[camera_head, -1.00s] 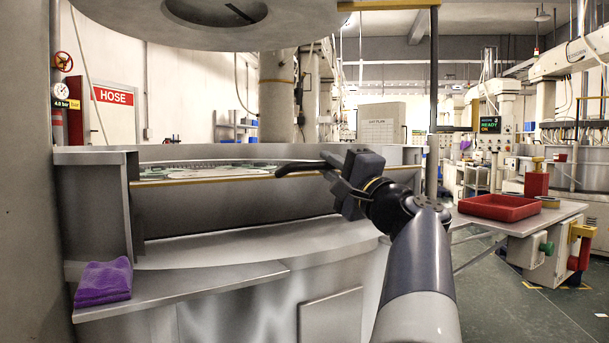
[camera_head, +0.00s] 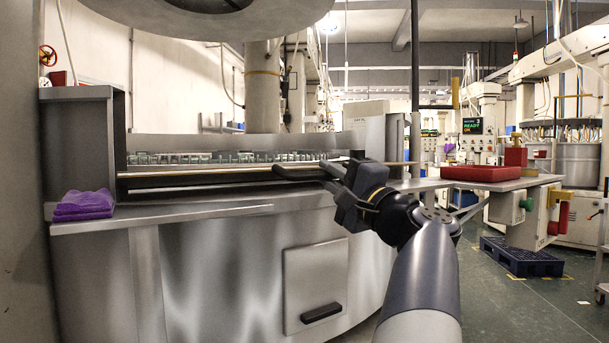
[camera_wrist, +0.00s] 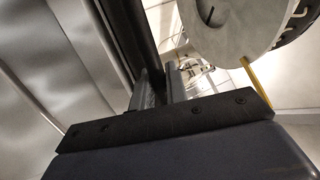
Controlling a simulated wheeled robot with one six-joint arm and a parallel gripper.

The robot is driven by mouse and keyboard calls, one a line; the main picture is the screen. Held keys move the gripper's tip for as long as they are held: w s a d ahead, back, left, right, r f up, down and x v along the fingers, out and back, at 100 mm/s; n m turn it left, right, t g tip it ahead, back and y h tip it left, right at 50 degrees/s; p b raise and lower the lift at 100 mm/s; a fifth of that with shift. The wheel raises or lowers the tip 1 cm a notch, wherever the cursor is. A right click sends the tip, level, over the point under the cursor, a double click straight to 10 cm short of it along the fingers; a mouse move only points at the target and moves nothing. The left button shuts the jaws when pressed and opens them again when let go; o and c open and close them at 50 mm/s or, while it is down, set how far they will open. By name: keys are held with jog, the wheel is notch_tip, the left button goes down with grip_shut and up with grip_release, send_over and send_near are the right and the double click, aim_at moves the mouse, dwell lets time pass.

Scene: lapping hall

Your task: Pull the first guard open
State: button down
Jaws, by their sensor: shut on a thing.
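The guard (camera_head: 200,183) is a long, low panel along the front of the steel machine, with a pale yellowish top edge and a dark band below. It sits low, just above the front ledge, and a row of machine parts (camera_head: 230,157) shows in the opening above it. My gripper (camera_head: 290,173) is at the guard's right part in the head view. In the wrist view my fingers (camera_wrist: 157,88) close around a dark bar (camera_wrist: 130,35) that runs up and left. The exact grip point is partly hidden by my fingers.
A folded purple cloth (camera_head: 84,205) lies on the left end of the steel ledge (camera_head: 170,217). A large round plate (camera_head: 215,20) hangs overhead. A red tray (camera_head: 482,173) rests on a table at the right. A blue pallet (camera_head: 520,257) lies on the floor there.

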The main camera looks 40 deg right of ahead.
jog(key=shift+f, duration=0.15)
jog(key=c, duration=1.5)
grip_release()
jog(key=shift+w, duration=0.1)
jog(key=p+v, duration=0.1)
jog(key=v, duration=0.9)
jog(key=shift+s+f+p, duration=0.1)
jog(key=shift+s+p, duration=0.2)
jog(key=shift+s, duration=0.05)
